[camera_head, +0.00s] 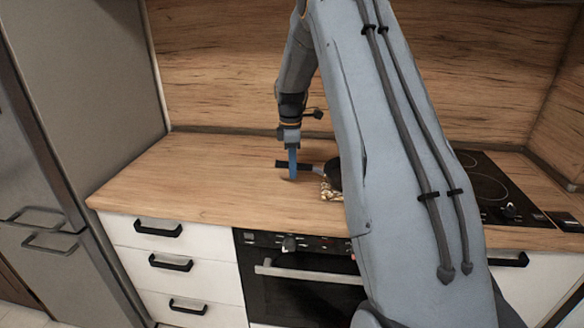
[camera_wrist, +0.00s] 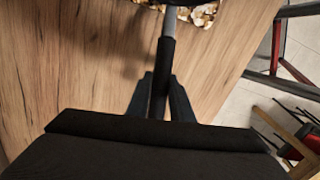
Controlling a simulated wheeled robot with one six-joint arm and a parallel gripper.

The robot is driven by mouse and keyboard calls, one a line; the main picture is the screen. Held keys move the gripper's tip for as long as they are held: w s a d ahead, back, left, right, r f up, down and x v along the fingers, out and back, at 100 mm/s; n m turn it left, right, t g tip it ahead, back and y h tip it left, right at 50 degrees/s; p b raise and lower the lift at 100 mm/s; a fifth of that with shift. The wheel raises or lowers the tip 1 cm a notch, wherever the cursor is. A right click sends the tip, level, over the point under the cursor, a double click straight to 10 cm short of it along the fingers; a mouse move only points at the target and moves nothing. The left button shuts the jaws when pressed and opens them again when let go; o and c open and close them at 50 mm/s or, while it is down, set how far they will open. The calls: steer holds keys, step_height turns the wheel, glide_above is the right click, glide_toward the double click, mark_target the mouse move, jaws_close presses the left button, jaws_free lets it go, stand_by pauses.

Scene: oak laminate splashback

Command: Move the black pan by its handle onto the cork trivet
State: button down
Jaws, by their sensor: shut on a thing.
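The black pan (camera_head: 333,172) is in the head view on or just above the cork trivet (camera_head: 328,193), with its right part hidden behind my arm. Its handle points left. My gripper (camera_head: 291,170) points down and is shut on that handle. In the wrist view, the dark handle (camera_wrist: 166,55) runs up from between the fingers of my gripper (camera_wrist: 161,88) to the pan's edge at the top. The mottled trivet (camera_wrist: 204,15) shows beneath the pan there. I cannot tell whether the pan touches the trivet.
The wooden counter (camera_head: 200,175) is clear to the left. A black hob (camera_head: 490,185) lies to the right, partly behind my arm. The wooden splashback (camera_head: 220,70) stands behind, and a tall fridge (camera_head: 90,80) closes off the left. An oven (camera_head: 290,285) and drawers are below.

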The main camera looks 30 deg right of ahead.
steer(key=shift+f, duration=0.35)
stand_by(0.4)
steer(key=c, duration=1.6)
jaws_free()
steer(key=shift+o, duration=0.6)
steer(key=shift+f, duration=0.1)
steer(key=shift+a, duration=0.15)
steer(key=shift+w+a+b, duration=0.1)
steer(key=shift+w+a, duration=0.35)
steer(key=shift+a, duration=0.55)
steer(key=shift+w+a+b, duration=0.1)
steer(key=shift+w+a, duration=0.4)
steer(key=shift+a, duration=0.55)
steer(key=shift+w+a+b, duration=0.1)
steer(key=shift+w+a, duration=0.35)
steer(key=shift+a, duration=0.55)
steer(key=shift+r, duration=0.2)
step_height(320, 180, up, 7)
steer(key=p, duration=0.3)
steer(key=shift+f, duration=0.15)
